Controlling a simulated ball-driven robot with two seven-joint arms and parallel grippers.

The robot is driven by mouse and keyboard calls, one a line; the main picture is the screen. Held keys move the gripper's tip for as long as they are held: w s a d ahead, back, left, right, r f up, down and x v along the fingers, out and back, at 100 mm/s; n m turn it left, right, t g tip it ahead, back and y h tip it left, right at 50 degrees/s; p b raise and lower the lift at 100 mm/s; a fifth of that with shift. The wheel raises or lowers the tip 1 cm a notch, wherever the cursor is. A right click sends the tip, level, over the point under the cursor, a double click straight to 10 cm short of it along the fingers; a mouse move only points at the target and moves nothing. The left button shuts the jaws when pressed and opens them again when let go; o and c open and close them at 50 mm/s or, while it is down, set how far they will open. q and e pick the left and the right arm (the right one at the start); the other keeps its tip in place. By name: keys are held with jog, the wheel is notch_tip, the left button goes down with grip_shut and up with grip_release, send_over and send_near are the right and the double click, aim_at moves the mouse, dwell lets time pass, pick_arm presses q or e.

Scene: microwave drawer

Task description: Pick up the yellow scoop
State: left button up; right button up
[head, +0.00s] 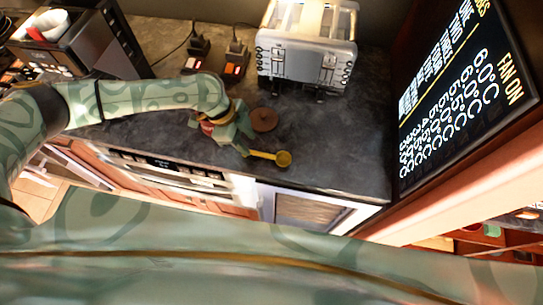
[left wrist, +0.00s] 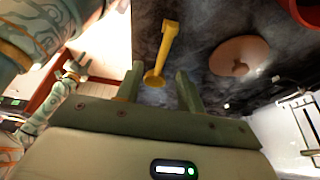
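The yellow scoop (head: 283,159) lies on the dark countertop near its front edge.
A brown disc (head: 263,119) lies just behind the scoop. A toaster (head: 305,60) stands behind, with small dark bottles (head: 236,62) to its left. A black appliance (head: 95,45) stands far left. A menu board (head: 460,95) rises at right. The countertop right of the scoop is clear.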

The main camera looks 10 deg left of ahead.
aim_at(258, 153)
pick_arm(q)
jog(key=x, duration=0.6)
jog(key=shift+w+d, duration=0.1)
jog(key=shift+w, duration=0.15)
grip_shut()
